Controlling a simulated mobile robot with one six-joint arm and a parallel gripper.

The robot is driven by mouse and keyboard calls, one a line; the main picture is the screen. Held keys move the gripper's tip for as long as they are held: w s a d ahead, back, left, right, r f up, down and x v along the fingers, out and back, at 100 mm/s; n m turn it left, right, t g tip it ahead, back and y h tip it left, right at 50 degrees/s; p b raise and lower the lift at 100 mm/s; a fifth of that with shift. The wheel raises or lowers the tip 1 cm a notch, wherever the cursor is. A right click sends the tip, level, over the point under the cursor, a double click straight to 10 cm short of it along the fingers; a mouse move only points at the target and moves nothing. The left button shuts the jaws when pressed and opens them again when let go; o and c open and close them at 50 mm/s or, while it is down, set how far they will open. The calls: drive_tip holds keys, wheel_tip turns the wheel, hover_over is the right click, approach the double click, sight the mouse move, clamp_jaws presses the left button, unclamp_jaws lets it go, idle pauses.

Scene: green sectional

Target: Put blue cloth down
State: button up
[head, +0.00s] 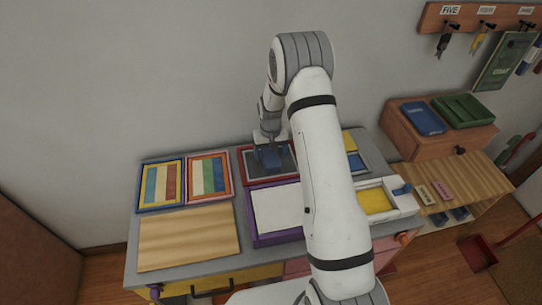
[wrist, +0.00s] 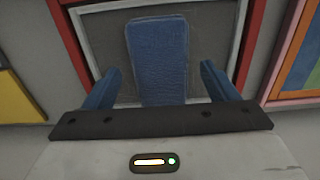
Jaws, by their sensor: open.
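The blue cloth (wrist: 157,38) is a flat, rounded rectangle in the wrist view. It lies over a dark grey panel (wrist: 105,40) with a red frame. My gripper (wrist: 160,70) is open, with one blue finger on each side of the cloth and visible gaps between. The cloth's near end is hidden by my gripper's body. In the head view my gripper (head: 268,150) reaches down at the red-framed panel (head: 246,168) at the table's back; there blue finger and blue cloth are hard to tell apart.
Two striped framed boards (head: 161,184) (head: 209,174) stand left of the panel. A wooden board (head: 188,236) and a purple-edged white tray (head: 276,208) lie in front. A yellow-bottomed white tray (head: 375,200) is at right. A side cabinet (head: 440,140) holds blue and green trays.

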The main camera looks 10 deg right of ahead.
wheel_tip(320, 180, up, 10)
drive_tip(key=b, duration=0.1)
wheel_tip(320, 180, up, 8)
hover_over(271, 157)
drive_tip(key=s, duration=0.4)
drive_tip(key=s+r+t, duration=0.1)
drive_tip(key=s+r, duration=0.2)
drive_tip(key=s, duration=0.6)
drive_tip(key=s+r+t, duration=0.1)
drive_tip(key=s+r, duration=0.3)
drive_tip(key=s, duration=0.6)
drive_tip(key=s+r+t, duration=0.1)
drive_tip(key=s+r, duration=0.3)
drive_tip(key=s, duration=0.5)
drive_tip(key=shift+s+d+r, duration=0.15)
drive_tip(key=shift+s+r, duration=0.05)
drive_tip(key=shift+s, duration=0.2)
drive_tip(key=shift+o, duration=0.6)
